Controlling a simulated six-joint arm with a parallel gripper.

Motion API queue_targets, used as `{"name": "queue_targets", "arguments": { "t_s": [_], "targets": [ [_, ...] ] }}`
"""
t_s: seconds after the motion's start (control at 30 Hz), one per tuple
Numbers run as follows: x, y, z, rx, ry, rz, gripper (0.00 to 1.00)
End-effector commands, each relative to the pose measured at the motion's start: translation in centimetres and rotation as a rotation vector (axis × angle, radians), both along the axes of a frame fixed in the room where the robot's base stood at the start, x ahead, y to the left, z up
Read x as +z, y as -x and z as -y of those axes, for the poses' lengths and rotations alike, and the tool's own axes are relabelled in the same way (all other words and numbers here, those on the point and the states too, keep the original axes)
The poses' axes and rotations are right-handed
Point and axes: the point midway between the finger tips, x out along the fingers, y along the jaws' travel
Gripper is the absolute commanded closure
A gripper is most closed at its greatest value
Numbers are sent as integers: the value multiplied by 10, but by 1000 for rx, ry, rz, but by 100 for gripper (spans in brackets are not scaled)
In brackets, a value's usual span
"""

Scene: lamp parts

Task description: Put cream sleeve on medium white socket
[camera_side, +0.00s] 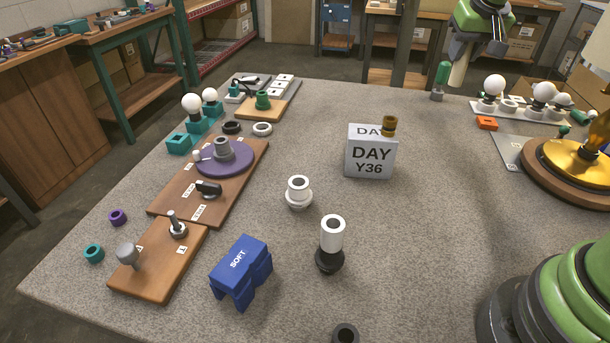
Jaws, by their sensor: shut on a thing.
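My gripper (462,50) is high at the top right, above the far part of the table and partly cut off by the picture's top edge. It is shut on a cream cylinder, the cream sleeve (458,73), which hangs tilted below it. A white socket (298,191) stands upright near the table's middle, with a ring-shaped open top and a wider collar. It is probably the medium white socket. My gripper and the sleeve are far from it, up and to the right. The exact finger contact is too small to see.
A white tube on a black base (330,258), a blue SOFT block (241,272) and a grey DAY box (370,157) stand around the socket. Wooden boards (160,262) with parts lie left. A gold lamp base (572,160) and bulbs are right. Table between box and bulbs is clear.

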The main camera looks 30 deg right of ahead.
Motion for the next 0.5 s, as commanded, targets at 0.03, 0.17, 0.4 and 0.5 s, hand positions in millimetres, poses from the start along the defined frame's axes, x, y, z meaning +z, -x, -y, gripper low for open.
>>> {"name": "queue_targets", "arguments": {
  "t_s": [0.03,0.17,0.4,0.5],
  "targets": [
    [12,-1,0,0,3,3,97],
    [32,-1,0,0,1,2,97],
    [49,-9,-20,54,-2,-3,97],
    [49,-18,-40,110,-3,-3,97]
  ]
}}
